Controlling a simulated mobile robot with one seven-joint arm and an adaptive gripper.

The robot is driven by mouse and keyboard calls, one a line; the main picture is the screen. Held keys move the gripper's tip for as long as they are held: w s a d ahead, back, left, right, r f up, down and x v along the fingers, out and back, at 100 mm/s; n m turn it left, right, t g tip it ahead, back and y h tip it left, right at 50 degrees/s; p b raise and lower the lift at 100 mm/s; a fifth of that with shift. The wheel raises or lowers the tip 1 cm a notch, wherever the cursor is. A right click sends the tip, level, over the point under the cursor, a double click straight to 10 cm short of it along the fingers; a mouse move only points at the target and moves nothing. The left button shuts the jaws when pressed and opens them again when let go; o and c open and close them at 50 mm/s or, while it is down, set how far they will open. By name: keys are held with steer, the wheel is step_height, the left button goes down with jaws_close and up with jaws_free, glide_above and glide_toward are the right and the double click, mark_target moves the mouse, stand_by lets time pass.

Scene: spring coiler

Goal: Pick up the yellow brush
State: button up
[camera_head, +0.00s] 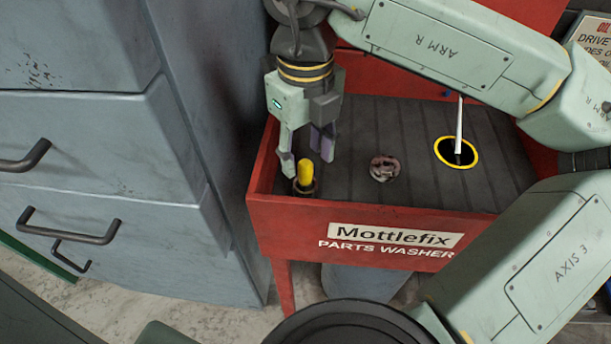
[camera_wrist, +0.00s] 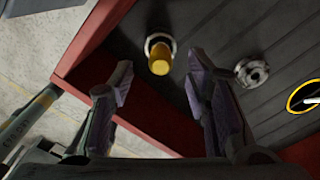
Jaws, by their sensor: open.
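The yellow brush (camera_head: 305,174) shows as a short yellow upright cylinder with a darker round base, near the front left corner of the red parts washer (camera_head: 352,238). In the wrist view the brush (camera_wrist: 160,61) shows its yellow top and a pale round base behind it. My gripper (camera_head: 307,157) is open and points down at the brush. In the wrist view its fingertips (camera_wrist: 158,78) are apart, with the brush between and just beyond them in the picture. I see no contact. The exact height gap is hard to tell.
A round, dirty metal part (camera_head: 384,168) lies to the right of the brush. Farther right is a yellow-rimmed dark hole (camera_head: 457,153) with a white rod in it. The washer's raised red rim runs close to the brush. Grey drawers (camera_head: 100,150) stand at left.

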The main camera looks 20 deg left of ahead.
mark_target(305, 162)
step_height(305, 162, down, 4)
steer(key=shift+w+f+p, duration=0.1)
steer(key=shift+f+p, duration=0.05)
steer(key=shift+p, duration=0.25)
steer(key=shift+c, duration=0.4)
jaws_close()
